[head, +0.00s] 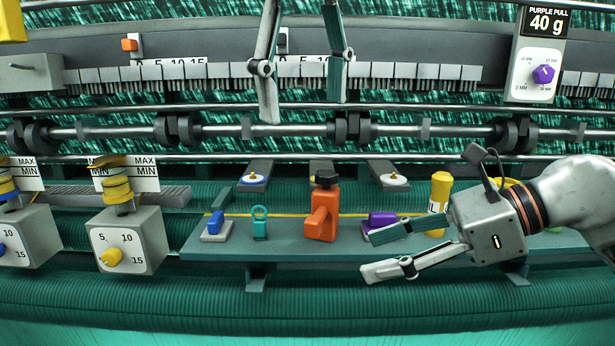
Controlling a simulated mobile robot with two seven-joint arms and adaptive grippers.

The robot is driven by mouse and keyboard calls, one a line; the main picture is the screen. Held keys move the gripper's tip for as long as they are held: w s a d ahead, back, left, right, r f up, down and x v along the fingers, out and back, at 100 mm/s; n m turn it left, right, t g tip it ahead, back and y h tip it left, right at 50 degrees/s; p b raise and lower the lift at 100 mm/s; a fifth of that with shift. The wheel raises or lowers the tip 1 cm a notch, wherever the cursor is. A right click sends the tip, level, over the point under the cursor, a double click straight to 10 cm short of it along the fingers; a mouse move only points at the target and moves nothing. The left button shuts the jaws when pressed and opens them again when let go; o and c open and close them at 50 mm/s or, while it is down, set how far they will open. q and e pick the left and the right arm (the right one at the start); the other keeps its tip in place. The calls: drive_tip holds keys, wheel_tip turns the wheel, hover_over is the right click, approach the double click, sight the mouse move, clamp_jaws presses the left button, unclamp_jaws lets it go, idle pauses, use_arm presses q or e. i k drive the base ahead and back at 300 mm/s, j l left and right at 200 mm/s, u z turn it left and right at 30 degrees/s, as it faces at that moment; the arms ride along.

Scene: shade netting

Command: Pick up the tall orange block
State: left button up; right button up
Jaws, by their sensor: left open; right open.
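The tall orange block (322,212) stands upright on the narrow teal shelf, near the middle of the head view. It has a dark cap on top and a smaller orange part jutting from its front left. My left gripper (302,108) hangs down from the top edge, open and empty, with its fingertips above the block in the picture. My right gripper (366,256) reaches in from the right, open and empty. Its fingertips point left, to the right of the block and in front of the shelf. Neither gripper appears to touch the block.
On the shelf (330,247), a teal ring-topped piece (260,223) and a blue piece (215,224) stand left of the block. A purple piece (381,219) sits close right, near my right upper finger. A yellow cylinder (440,198) stands farther right. Rails (290,131) cross behind.

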sight(329, 199)
drive_tip(key=k+j, duration=0.15)
drive_tip(key=k, duration=0.3)
drive_tip(key=k+j, duration=0.15)
drive_tip(key=k, duration=0.3)
